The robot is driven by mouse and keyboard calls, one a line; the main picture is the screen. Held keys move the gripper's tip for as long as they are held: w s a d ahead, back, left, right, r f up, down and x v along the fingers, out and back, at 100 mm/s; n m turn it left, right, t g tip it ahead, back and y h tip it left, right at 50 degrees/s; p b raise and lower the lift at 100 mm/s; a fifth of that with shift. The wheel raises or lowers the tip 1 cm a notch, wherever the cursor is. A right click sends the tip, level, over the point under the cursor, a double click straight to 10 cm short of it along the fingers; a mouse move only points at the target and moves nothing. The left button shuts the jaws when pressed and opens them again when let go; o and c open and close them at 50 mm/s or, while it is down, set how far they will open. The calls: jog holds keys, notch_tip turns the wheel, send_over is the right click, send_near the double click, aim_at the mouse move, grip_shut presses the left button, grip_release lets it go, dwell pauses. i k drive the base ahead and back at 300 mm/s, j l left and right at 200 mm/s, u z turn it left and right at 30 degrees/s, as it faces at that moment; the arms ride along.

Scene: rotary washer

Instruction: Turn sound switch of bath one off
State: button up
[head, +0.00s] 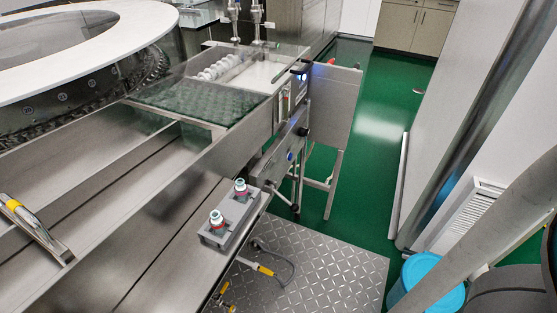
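The washer's steel bench runs from the lower left to the upper middle. At its far end are a clear-covered basin (190,103) with a green tint and a pale basin (262,76) beside it. I cannot tell which one is bath one. On the bench's right side is a small control panel (284,103), seen at a steep angle. A dark control with a blue light (303,76) sits at its top. A blue round button (290,156) is lower on the steel side. I cannot make out which control is the sound switch or its setting. My gripper is not in view.
A grey holder (230,217) with two small bottles stands on the bench edge. A blue bin (425,275) is at lower right. Green floor (375,140) is open beyond the platform.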

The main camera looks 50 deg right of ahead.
aim_at(304, 131)
jog(key=i+z, duration=0.25)
jog(key=z, duration=0.2)
jog(key=i+z, duration=0.3)
jog(key=z, duration=0.15)
jog(key=i+j+z, duration=0.15)
jog(key=z, duration=0.3)
jog(key=i, duration=0.1)
